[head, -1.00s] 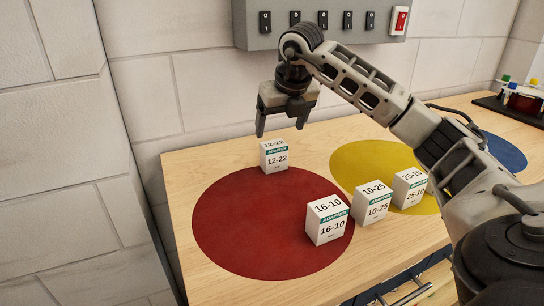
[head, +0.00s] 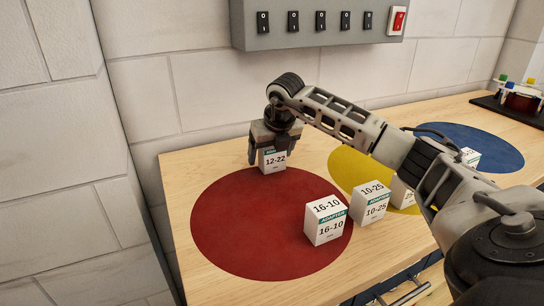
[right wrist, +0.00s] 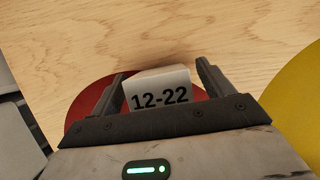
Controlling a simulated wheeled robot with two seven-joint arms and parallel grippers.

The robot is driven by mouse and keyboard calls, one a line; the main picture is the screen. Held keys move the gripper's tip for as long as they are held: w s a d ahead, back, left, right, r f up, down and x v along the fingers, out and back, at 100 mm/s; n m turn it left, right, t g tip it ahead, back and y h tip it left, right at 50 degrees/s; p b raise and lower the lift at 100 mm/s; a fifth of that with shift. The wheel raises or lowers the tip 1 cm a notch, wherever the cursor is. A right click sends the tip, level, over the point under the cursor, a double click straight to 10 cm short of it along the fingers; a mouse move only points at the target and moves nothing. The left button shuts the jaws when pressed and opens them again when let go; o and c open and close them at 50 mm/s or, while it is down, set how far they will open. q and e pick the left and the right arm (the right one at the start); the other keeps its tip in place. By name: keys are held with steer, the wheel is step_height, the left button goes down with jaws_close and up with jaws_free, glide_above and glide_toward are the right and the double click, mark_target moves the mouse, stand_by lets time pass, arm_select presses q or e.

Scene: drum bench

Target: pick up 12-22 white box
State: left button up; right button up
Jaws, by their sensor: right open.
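The white box labelled 12-22 (head: 273,161) stands upright on the wooden bench at the back edge of the red circle in the head view. My right gripper (head: 271,158) is lowered over it, with one finger on either side. In the right wrist view, the 12-22 box (right wrist: 160,88) sits between the two open fingers of my right gripper (right wrist: 160,85), with a gap beside it. Its upper part is partly hidden by the gripper in the head view. My left gripper is not in view.
A 16-10 box (head: 326,221) stands on the red circle (head: 245,235), with a 10-25 box (head: 370,203) to its right. A switch panel (head: 315,22) hangs on the wall behind. The bench's left front is clear.

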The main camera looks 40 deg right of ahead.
steer(key=c, duration=1.1)
steer(key=shift+r, duration=0.2)
